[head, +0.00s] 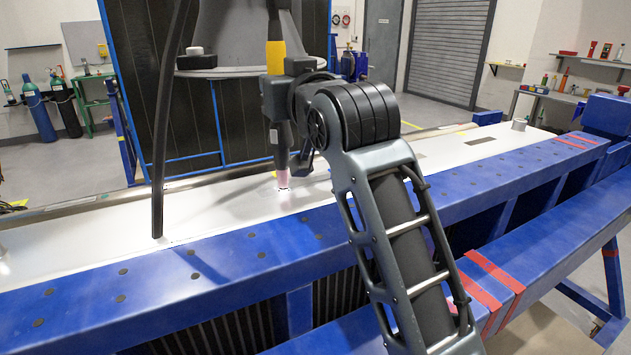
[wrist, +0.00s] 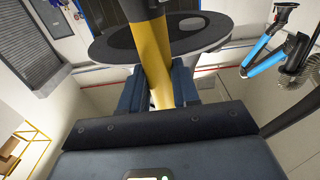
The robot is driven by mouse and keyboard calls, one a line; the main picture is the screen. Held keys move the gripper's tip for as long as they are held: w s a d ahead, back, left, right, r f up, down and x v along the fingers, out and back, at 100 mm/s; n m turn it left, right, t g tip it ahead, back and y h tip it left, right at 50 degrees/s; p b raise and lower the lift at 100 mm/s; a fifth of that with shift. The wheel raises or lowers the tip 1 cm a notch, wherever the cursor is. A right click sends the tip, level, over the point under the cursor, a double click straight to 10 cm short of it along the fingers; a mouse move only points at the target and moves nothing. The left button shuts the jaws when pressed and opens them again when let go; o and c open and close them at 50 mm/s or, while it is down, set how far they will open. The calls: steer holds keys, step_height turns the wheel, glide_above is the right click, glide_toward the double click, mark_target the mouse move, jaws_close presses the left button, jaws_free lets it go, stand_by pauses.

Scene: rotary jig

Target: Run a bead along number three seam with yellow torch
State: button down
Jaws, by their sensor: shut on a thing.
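My gripper (wrist: 157,88) is shut on the yellow torch (wrist: 155,50), with a dark jaw on each side of its yellow body. In the head view the torch's yellow upper part (head: 275,57) rises above my gripper (head: 285,105), and its pink nozzle (head: 283,178) points down. The nozzle's tip is at or just above the pale plate (head: 215,212) on the blue jig, near a small dark mark. I cannot tell whether it touches. Dark rectangular marks (head: 480,140) lie farther right on the plate. No seam number is readable, so I cannot pick out number three.
A blue drilled beam (head: 240,255) runs along the plate's front. A black upright pole or hose (head: 168,120) stands left of the torch. A grey round platform (head: 245,72) is behind it. Red bands (head: 490,280) mark the lower beam at right. The wrist view shows a blue jointed arm (wrist: 265,55).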

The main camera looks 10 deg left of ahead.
steer(key=shift+s+a, duration=0.55)
steer(key=shift+a, duration=0.3)
steer(key=shift+s+a, duration=0.55)
steer(key=shift+a, duration=0.25)
stand_by(1.7)
steer(key=shift+r, duration=0.1)
steer(key=shift+r, duration=0.6)
stand_by(4.0)
